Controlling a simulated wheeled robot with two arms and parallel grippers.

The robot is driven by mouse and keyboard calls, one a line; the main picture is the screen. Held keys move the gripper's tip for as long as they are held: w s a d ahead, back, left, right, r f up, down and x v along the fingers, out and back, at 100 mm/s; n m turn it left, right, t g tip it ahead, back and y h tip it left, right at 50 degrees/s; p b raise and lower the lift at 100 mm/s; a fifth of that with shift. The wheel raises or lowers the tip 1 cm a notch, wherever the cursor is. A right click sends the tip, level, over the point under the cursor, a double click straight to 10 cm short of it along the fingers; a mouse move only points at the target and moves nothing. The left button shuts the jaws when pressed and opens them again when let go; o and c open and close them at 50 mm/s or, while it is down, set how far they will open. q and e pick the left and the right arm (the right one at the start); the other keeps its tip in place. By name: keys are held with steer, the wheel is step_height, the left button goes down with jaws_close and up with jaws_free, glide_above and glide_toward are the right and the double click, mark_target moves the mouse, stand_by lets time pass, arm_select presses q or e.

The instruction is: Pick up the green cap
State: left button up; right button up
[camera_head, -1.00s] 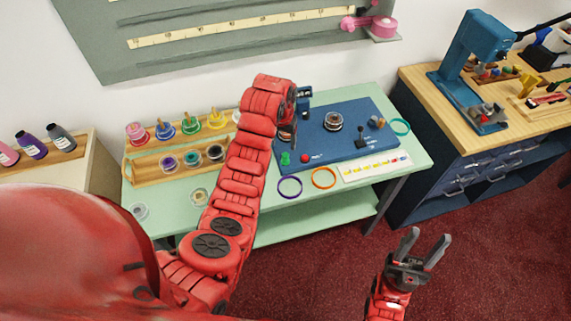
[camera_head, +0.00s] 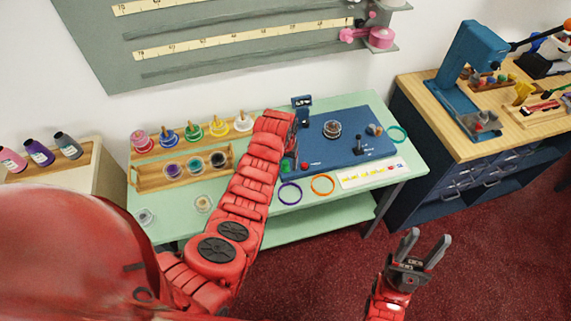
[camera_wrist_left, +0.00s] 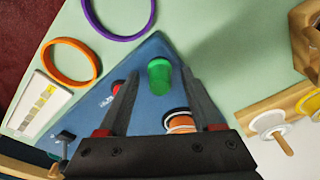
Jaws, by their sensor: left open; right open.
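The green cap (camera_head: 285,164) stands on the blue mat (camera_head: 352,156) near its front left corner, partly hidden by my left arm in the head view. In the left wrist view the green cap (camera_wrist_left: 159,72) appears between the two fingertips of my left gripper (camera_wrist_left: 160,80). That gripper is open and empty, pointing down over the mat. I cannot tell how far its tips are above the cap. In the head view my left gripper (camera_head: 291,150) is mostly hidden by its arm. My right gripper (camera_head: 426,246) is open and empty, over the floor in front of the table.
A red cap (camera_wrist_left: 117,88) sits beside the green cap. A purple ring (camera_head: 290,194) and an orange ring (camera_head: 323,185) lie in front of the mat. Wooden racks (camera_head: 150,182) with several spools and jars stand at the left.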

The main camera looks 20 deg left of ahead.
arm_select(q)
jaws_close()
steer(key=shift+r, duration=0.1)
stand_by(0.4)
